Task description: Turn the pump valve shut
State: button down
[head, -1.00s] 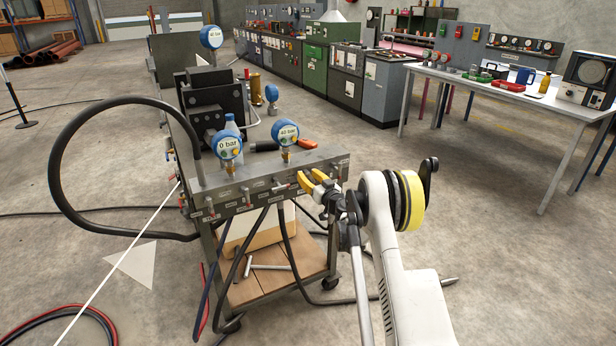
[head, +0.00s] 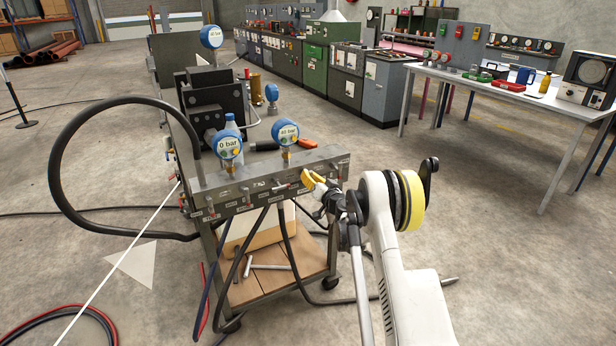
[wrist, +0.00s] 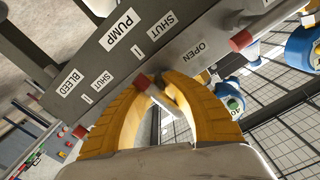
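The pump valve handle (wrist: 143,80) shows a red end between my yellow fingertips in the wrist view. Its stem is largely hidden by the fingers. My gripper (wrist: 158,88) has its fingers closed in on the handle, and they appear to pinch it. In the head view my gripper (head: 311,181) is at the front face of the grey manifold (head: 255,187), near its right end. A PUMP label (wrist: 122,31), a SHUT label (wrist: 162,26) and an OPEN label (wrist: 191,53) are on the panel beside the handle. The handle's exact angle is hard to tell.
Another red-tipped handle (wrist: 241,40) and the BLEED label (wrist: 72,82) flank the fingers. A 0 bar gauge (head: 228,144) and a 40 bar gauge (head: 285,132) stand on the manifold. A black hose (head: 62,150) loops left. Open floor lies right of the cart.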

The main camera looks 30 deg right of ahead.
jog(key=shift+m, duration=0.7)
jog(key=c, duration=1.5)
grip_release()
jog(key=shift+o, duration=0.2)
jog(key=s, duration=1.2)
jog(key=shift+d, duration=0.25)
jog(key=shift+r, duration=0.15)
